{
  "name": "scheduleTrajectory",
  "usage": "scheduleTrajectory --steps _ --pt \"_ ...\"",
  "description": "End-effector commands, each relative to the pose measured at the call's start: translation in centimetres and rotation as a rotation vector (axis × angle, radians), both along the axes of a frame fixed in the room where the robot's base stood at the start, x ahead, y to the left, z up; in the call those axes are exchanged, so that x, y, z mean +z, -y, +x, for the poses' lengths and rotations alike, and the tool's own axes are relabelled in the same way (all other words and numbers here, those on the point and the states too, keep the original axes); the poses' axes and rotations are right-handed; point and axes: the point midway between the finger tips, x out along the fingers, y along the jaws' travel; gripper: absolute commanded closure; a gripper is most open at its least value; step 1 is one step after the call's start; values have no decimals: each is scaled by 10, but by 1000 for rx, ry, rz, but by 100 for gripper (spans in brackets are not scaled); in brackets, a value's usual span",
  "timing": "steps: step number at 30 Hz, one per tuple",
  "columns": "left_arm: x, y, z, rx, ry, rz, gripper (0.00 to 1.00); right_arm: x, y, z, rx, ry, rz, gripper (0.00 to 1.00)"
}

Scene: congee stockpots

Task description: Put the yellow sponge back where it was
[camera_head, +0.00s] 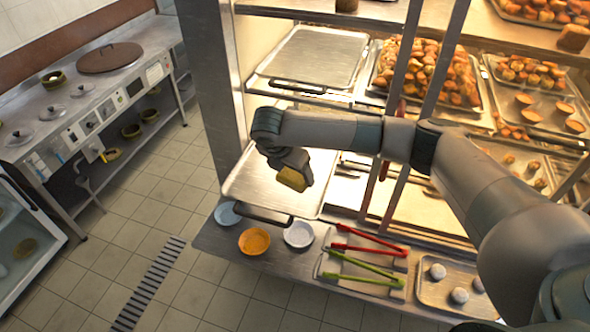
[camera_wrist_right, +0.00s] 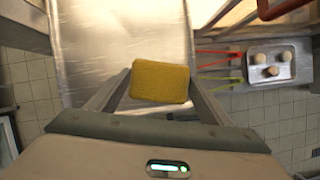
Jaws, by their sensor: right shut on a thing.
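The yellow sponge (camera_head: 292,179) is held at the end of my right arm in the head view. In the right wrist view the sponge (camera_wrist_right: 160,82) sits between the two fingers of my right gripper (camera_wrist_right: 158,88), which is shut on it. My right gripper (camera_head: 294,172) is above a bare metal tray (camera_head: 245,186) that sticks out of the lit display cabinet. Whether the sponge touches the tray cannot be told from the head view; it appears apart from it. My left gripper is not in view.
On the ledge below stand a blue bowl (camera_head: 227,214), an orange bowl (camera_head: 254,241) and a white bowl (camera_head: 299,234). Red tongs (camera_head: 365,248) and green tongs (camera_head: 360,277) lie beside them. A small tray (camera_head: 430,293) holds pale buns. A cooking counter (camera_head: 100,95) stands at the left.

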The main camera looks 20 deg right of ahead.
Motion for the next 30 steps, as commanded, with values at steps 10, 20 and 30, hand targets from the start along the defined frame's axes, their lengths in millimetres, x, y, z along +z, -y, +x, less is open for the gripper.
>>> scheduleTrajectory --steps 10,20,30 --pt "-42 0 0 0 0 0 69 -14 -18 -44 -553 1 -2 47" --pt "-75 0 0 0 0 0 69 -21 -25 -96 -1118 -1 -1 47" --pt "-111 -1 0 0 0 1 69 -24 -27 -157 -1708 -4 1 47"
